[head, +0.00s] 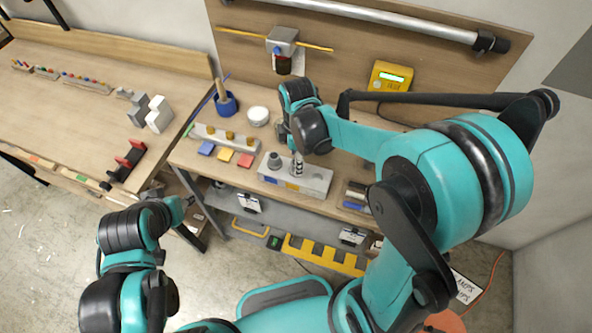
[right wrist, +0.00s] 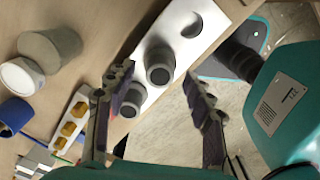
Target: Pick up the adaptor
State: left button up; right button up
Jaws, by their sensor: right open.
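A light grey block (head: 315,180) sits on the right-hand workbench. It holds dark grey cylindrical pieces, which look like the adaptors; one piece (head: 275,161) stands at the block's left end. In the right wrist view the block (right wrist: 185,22) shows round holes and two cylinders, one nearer the middle (right wrist: 160,66) and one lower (right wrist: 132,100). My right gripper (right wrist: 158,77) is open above the block, its fingers apart on either side of the cylinders in that view. It appears to hold nothing. My left arm (head: 130,230) is low at the left, clear of the block; its fingers are unclear.
A rail with yellow-brown knobs (head: 228,137) and coloured squares (head: 224,154) lie left of the block. A blue cup (head: 226,105) and white round container (head: 258,115) stand behind. A yellow device (head: 391,76) is on the back panel. Another bench (head: 75,110) is at left.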

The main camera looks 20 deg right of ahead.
notch_tip(320, 180, down, 2)
jog(key=shift+f, duration=0.1)
jog(key=shift+c, duration=0.3)
grip_shut()
